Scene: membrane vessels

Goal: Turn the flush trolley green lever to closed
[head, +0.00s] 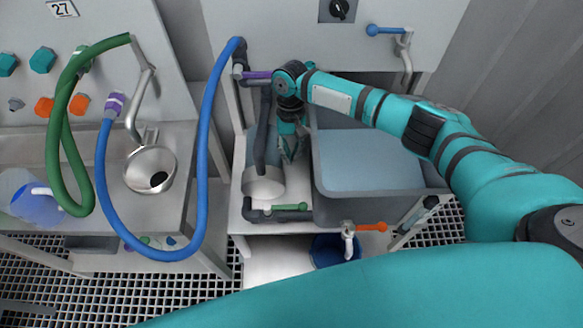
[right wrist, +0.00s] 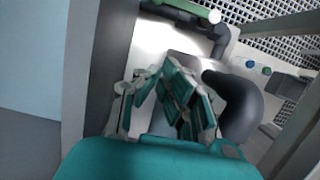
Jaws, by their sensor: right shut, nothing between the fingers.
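The flush trolley (head: 239,190) stands in the middle of the head view. The lever also shows at the top edge of the right wrist view (right wrist: 186,7). My right gripper (head: 290,152) points down between the upright dark pipe and the grey tank, behind the lever and apart from it. Its fingers (right wrist: 172,85) are together and empty in the right wrist view. My left gripper is out of view.
An orange lever (head: 371,227) sits at the front, a purple one (head: 257,75) at the back. A blue hose (head: 203,150) hangs left.

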